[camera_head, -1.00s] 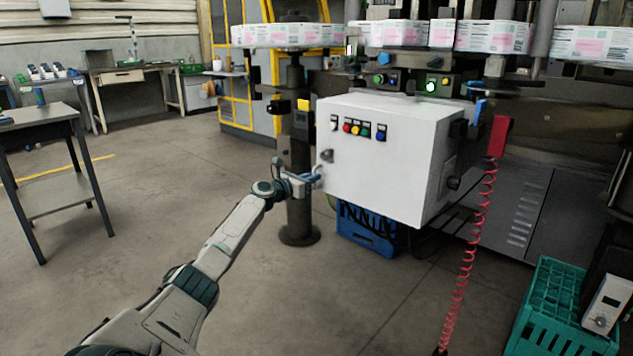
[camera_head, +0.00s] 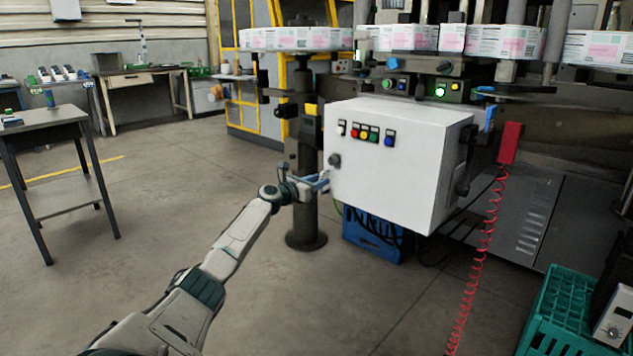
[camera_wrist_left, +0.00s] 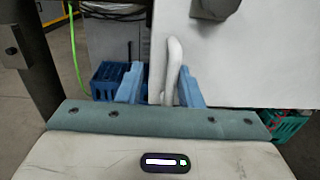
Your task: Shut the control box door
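The white control box (camera_head: 385,165) stands right of centre in the head view. Its front door carries a row of coloured buttons and a dark round knob (camera_head: 335,160); I see no clear gap around the door. My left gripper (camera_head: 318,183) is at the door's left edge, below the knob. In the left wrist view its two blue fingers (camera_wrist_left: 161,88) stand apart on either side of a pale bar handle (camera_wrist_left: 172,65) on the door. The handle is close to the right finger, with a gap to the left one. My right gripper is out of view.
A blue crate (camera_head: 372,238) sits on the floor under the box. A dark post (camera_head: 306,200) stands just behind my left gripper.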

